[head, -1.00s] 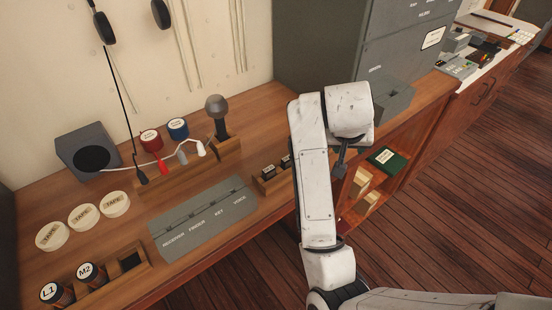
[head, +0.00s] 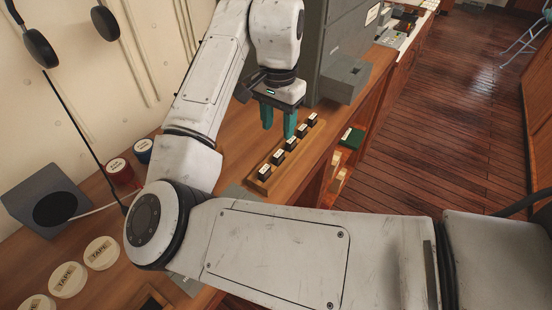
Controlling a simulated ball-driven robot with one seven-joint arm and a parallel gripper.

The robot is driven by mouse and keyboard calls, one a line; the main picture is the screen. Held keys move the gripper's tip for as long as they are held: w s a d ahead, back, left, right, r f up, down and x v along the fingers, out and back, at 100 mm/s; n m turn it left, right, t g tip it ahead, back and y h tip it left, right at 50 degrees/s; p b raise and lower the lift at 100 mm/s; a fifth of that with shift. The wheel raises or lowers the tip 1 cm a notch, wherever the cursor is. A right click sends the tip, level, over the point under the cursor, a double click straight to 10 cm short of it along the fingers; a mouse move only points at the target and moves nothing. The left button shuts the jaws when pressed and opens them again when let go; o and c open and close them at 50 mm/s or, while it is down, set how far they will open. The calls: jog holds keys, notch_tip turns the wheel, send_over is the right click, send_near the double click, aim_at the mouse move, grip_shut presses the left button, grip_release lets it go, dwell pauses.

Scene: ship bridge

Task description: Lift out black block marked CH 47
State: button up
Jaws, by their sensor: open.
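Several small black blocks with white labels stand in a row in a wooden holder (head: 262,187) on the wooden counter. The nearest block (head: 264,171) sits at the holder's lower left end and the farthest block (head: 312,118) at its upper right end. The labels are too small to read, so I cannot tell which block is CH 47. My gripper (head: 278,132) has green fingers pointing down, spread apart with nothing between them. It is beside the row, on its left, near the far half, and appears above the counter.
A grey cabinet (head: 326,50) stands behind the gripper, with a grey box (head: 346,78) to its right. Tape rolls (head: 101,253), a grey speaker (head: 47,196) and red and blue spools are at the left. My arm hides much of the counter's middle.

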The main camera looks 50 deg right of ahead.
aim_at(278, 154)
notch_tip(278, 154, down, 3)
jog(key=shift+f, duration=0.2)
jog(key=shift+w+d+f+p, duration=0.15)
jog(key=shift+f+p, duration=0.35)
jog(key=shift+f, duration=2.2)
grip_shut()
